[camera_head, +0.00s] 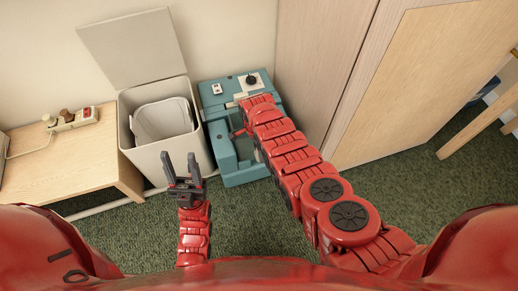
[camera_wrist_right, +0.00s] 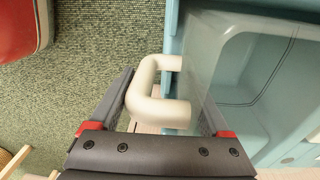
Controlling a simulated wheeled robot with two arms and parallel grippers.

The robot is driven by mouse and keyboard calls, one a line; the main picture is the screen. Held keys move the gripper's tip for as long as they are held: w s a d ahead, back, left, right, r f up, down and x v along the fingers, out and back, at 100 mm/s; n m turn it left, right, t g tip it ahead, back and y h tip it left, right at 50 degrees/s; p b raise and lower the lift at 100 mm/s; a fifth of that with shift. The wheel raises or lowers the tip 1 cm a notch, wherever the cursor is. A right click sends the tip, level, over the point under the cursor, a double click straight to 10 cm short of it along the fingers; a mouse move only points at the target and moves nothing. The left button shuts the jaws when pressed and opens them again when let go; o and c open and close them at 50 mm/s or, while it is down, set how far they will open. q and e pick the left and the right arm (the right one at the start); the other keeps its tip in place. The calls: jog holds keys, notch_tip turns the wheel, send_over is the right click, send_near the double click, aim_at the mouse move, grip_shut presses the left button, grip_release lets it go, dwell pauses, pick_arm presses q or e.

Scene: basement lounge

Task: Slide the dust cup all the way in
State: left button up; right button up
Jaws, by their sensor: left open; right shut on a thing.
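A teal machine (camera_head: 222,154) stands on the carpet against the wall, with an open bay in its front. The dust cup (camera_wrist_right: 232,68) is clear, with a cream tube handle (camera_wrist_right: 146,92), in the right wrist view. It sits beside teal walls; how deep it is in the bay I cannot tell. My right gripper (camera_wrist_right: 165,88) is around this handle and shut on it. In the head view my right arm hides most of the cup and the gripper. My left gripper (camera_head: 180,160) is open and empty, in front of the white bin.
A white bin (camera_head: 158,162) with its lid (camera_head: 130,48) up stands left of the machine. A low wooden table (camera_head: 70,160) with a power strip (camera_head: 72,119) is at the left. A wooden panel (camera_head: 415,75) closes off the right. Green carpet (camera_head: 125,225) is clear in front.

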jog(key=o, duration=1.3)
jog(key=shift+r, duration=0.1)
